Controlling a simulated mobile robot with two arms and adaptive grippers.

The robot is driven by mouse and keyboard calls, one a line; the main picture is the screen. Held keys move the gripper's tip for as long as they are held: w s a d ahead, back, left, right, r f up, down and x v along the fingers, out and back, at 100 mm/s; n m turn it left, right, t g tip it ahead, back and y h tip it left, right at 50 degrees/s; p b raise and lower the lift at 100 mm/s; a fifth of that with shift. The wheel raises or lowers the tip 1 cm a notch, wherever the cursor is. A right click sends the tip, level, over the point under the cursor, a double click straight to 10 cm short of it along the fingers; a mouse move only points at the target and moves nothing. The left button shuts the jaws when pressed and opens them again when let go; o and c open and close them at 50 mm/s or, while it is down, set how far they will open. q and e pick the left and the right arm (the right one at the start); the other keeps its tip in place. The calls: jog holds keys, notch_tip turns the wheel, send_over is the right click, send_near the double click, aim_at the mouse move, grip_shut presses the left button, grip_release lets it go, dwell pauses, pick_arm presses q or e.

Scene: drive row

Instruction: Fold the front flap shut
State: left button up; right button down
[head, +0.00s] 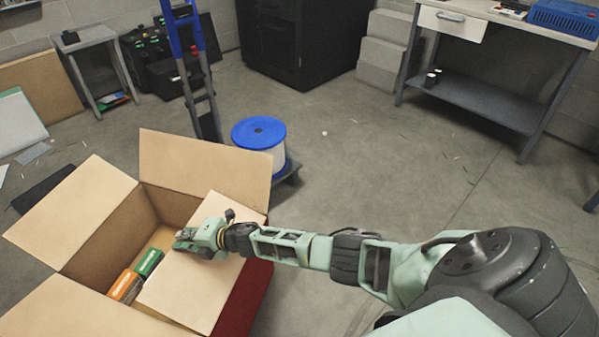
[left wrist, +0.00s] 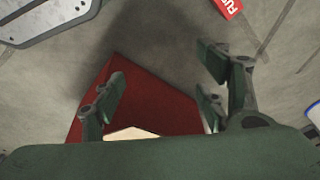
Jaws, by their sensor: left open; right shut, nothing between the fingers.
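An open cardboard box (head: 128,228) stands at the lower left of the head view. Its left flap (head: 70,212) and far flap (head: 205,165) stand outward; the near flap (head: 85,312) also spreads outward, cut by the picture edge. The right flap (head: 190,285) lies inward over part of the opening. I cannot tell which one is the front flap. My right gripper (head: 188,238) is shut and empty, at the right flap's upper side; contact is unclear. My left gripper (left wrist: 165,88) is open and empty in the left wrist view, above a red surface (left wrist: 150,95).
An orange carton (head: 125,287) and a green carton (head: 148,262) are inside the box. A blue-topped spool (head: 259,134) and a blue hand truck (head: 186,50) stand behind it. A workbench (head: 500,25) is at the upper right. The middle floor is clear.

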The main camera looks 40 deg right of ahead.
pick_arm(q)
jog(key=w+b+v, duration=0.1)
jog(key=b+v, duration=0.2)
jog(key=v, duration=0.6)
pick_arm(e)
jog(key=f, duration=0.2)
jog(key=w+f, duration=0.1)
jog(key=shift+a+f, duration=0.2)
jog(key=shift+a, duration=0.2)
pick_arm(q)
jog(key=w+d+t+b, duration=0.1)
jog(key=w, duration=0.2)
jog(key=w+r+t+b, duration=0.1)
jog(key=w+t, duration=0.1)
jog(key=w, duration=0.1)
jog(key=w+d+r+t+h+b, duration=0.1)
jog(key=w+t, duration=0.1)
jog(key=w, duration=0.1)
jog(key=shift+w+d, duration=0.4)
jog(key=shift+w+d+r+t, duration=0.2)
jog(key=shift+w+r+t, duration=0.2)
jog(key=shift+w+t, duration=0.1)
pick_arm(e)
jog(key=shift+w+a+f, duration=0.1)
jog(key=shift+w+f, duration=0.1)
jog(key=shift+f, duration=0.6)
jog(key=shift+w+a+f, duration=0.1)
jog(key=shift+w+f, duration=0.1)
jog(key=shift+f, duration=0.6)
